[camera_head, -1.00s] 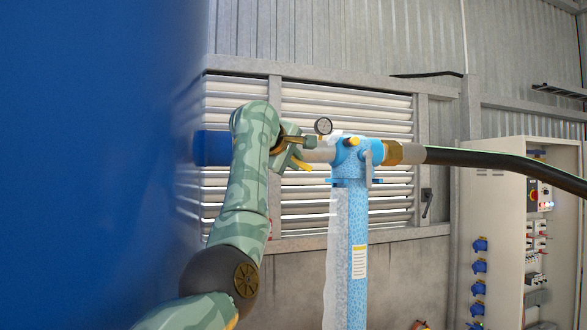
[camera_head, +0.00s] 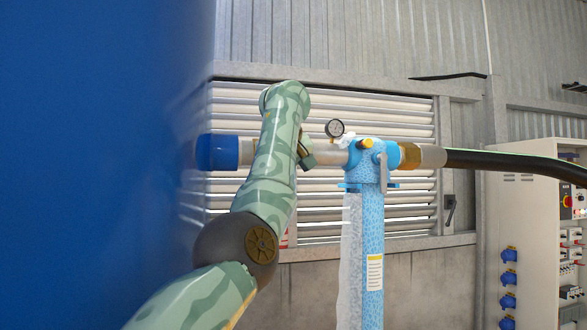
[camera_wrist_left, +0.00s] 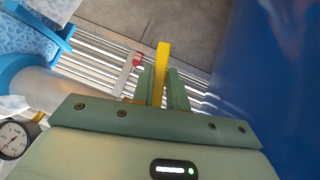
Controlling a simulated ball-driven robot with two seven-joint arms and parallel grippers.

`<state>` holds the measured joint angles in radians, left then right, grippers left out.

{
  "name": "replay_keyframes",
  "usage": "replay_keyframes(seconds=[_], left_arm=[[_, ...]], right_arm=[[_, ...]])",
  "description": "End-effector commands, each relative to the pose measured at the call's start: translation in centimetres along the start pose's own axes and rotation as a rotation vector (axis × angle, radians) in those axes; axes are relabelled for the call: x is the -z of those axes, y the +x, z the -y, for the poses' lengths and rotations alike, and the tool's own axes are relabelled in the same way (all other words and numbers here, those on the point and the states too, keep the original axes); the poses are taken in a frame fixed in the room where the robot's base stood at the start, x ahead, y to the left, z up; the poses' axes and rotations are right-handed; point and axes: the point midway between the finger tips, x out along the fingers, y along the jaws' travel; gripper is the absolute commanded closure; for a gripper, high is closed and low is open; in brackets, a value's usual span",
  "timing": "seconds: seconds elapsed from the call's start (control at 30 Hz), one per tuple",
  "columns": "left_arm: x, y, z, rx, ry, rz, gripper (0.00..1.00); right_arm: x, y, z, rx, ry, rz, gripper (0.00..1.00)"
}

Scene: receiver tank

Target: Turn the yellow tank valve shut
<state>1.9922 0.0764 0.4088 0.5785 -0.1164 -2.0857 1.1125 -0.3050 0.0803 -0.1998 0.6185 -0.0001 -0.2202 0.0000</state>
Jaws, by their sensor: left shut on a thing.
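The yellow valve handle (camera_wrist_left: 161,62) sticks out between the green fingers of my left gripper (camera_wrist_left: 163,88) in the left wrist view. The gripper is shut on it. In the head view my left gripper (camera_head: 306,152) is at the grey pipe (camera_head: 330,158), mostly behind my own forearm, and the yellow handle is hidden there. The blue tank (camera_head: 100,150) fills the left side, with a blue outlet (camera_head: 217,152) beside my arm. My right gripper is in neither view.
A pressure gauge (camera_head: 334,128) stands on the pipe, right of my gripper. A blue filter column (camera_head: 371,230) with a frosted strip follows, then a black hose (camera_head: 515,161) running right. A louvred panel (camera_head: 400,205) is behind. An electrical cabinet (camera_head: 530,240) stands at the right.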

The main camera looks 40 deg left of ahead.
Motion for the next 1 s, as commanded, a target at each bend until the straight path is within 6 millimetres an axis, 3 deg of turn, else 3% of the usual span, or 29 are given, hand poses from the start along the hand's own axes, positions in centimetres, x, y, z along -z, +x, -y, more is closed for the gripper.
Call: replay_keyframes(seconds=[0.4,0.97,1.0], left_arm=[[0.1,0.0,1.3,0.141,0.138,0.002,1.00],[0.0,0.1,1.5,0.165,0.161,0.002,1.00],[0.0,0.1,1.5,0.164,0.160,0.002,0.80]], right_arm=[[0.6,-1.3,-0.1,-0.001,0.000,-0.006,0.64],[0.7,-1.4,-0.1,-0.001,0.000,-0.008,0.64],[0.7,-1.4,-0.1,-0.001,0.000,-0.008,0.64]])
